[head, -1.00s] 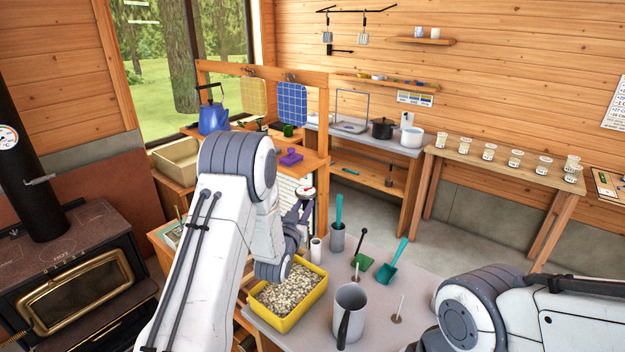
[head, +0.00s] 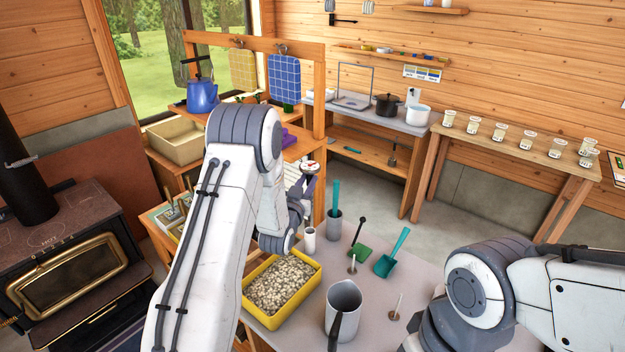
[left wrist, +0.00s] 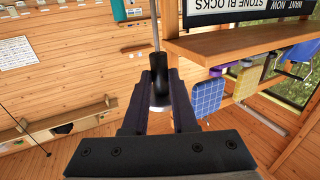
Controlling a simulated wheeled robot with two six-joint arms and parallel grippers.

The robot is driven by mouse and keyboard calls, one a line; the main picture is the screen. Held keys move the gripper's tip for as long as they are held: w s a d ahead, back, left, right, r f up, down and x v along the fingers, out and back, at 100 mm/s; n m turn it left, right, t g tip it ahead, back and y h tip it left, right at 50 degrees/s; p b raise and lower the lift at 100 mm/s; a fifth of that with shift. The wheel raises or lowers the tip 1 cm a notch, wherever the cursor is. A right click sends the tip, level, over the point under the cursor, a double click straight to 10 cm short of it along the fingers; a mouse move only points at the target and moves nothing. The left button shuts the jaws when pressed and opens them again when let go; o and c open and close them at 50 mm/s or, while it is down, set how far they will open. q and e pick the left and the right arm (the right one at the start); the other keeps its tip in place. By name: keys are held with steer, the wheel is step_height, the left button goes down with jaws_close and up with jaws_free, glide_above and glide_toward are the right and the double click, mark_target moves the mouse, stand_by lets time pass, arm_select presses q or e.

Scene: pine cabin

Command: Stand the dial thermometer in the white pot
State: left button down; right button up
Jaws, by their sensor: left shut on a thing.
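My left gripper (head: 303,190) is shut on the dial thermometer (head: 309,167), whose round pale dial with a red mark shows above the fingers in the head view. In the left wrist view the dark fingers (left wrist: 160,100) close around its black collar (left wrist: 160,82), and its thin metal stem (left wrist: 155,30) runs toward the top edge. The white pot (head: 418,116) stands on the grey-topped bench at the back, well apart from the gripper. Its inside is mostly hidden. My right arm enters at lower right; its gripper is out of sight.
A black pot (head: 386,105) stands left of the white pot. The near table (head: 375,285) holds a yellow tray of pebbles (head: 245,298), a grey jug (head: 343,300), a small white cylinder (head: 310,240) and green scoops. A wooden post (head: 318,110) stands behind the gripper.

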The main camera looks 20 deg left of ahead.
arm_select(q)
step_height(320, 180, down, 11)
steer(key=b, duration=0.9)
steer(key=shift+r, duration=0.15)
steer(key=c, duration=0.6)
jaws_free()
steer(key=shift+s, duration=0.1)
steer(key=s+b, duration=0.2)
steer(key=s, duration=0.3)
steer(key=shift+s+d, duration=0.15)
steer(key=shift+s, duration=0.25)
